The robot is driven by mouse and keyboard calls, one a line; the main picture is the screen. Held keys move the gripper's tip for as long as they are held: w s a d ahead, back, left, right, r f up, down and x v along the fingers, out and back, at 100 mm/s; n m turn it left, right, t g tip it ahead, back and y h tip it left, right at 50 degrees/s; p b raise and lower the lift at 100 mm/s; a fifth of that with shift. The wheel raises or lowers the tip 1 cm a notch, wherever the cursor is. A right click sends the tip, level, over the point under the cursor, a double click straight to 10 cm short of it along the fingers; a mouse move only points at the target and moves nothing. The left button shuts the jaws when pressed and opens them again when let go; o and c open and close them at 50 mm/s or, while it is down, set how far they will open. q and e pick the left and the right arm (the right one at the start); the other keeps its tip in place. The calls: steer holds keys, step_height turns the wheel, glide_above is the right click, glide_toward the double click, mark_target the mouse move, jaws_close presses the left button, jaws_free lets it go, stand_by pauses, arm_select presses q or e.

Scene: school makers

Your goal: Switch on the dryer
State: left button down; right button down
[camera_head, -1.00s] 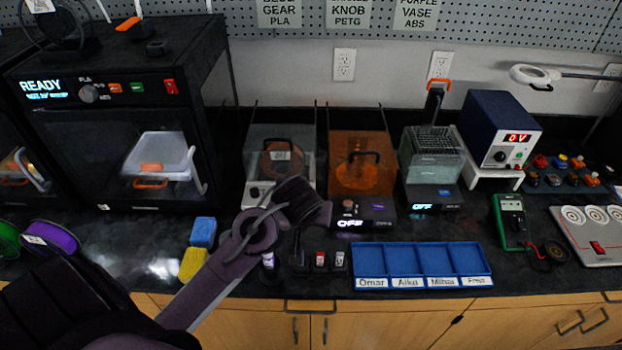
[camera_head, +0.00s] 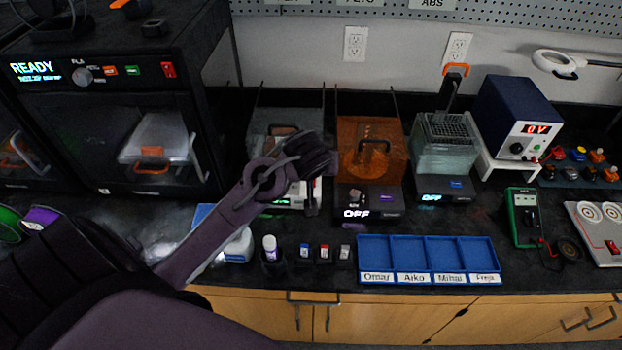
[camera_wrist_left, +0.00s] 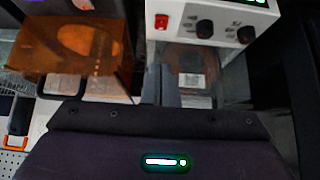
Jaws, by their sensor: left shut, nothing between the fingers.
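The dryer (camera_head: 262,122) is a box with a clear smoky lid and a spool inside, at the back of the bench left of the orange box. My arm hides much of its white front in the head view. In the left wrist view the white front panel (camera_wrist_left: 224,14) shows a red switch (camera_wrist_left: 161,22), black knobs (camera_wrist_left: 205,28) and part of a lit green display. My left gripper (camera_head: 312,208) is shut and empty in front of the dryer. In the left wrist view its fingers (camera_wrist_left: 161,52) point at the panel close to the red switch; contact is unclear. My right gripper is out of view.
The orange box (camera_head: 371,150) reading OFF stands right beside the dryer. A black printer (camera_head: 110,120) is on the left. A blue sorting tray (camera_head: 430,284), small bottles (camera_head: 270,248) and a white bottle (camera_head: 238,246) are in front.

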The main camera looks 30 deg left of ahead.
arm_select(q)
steer(key=x, duration=0.5)
steer(key=shift+w+a+f, duration=0.15)
steer(key=shift+f, duration=0.1)
step_height(320, 180, down, 2)
steer(key=shift+f, duration=0.15)
steer(key=shift+s+d+f, duration=0.2)
steer(key=shift+s+f, duration=0.1)
steer(key=shift+f, duration=0.3)
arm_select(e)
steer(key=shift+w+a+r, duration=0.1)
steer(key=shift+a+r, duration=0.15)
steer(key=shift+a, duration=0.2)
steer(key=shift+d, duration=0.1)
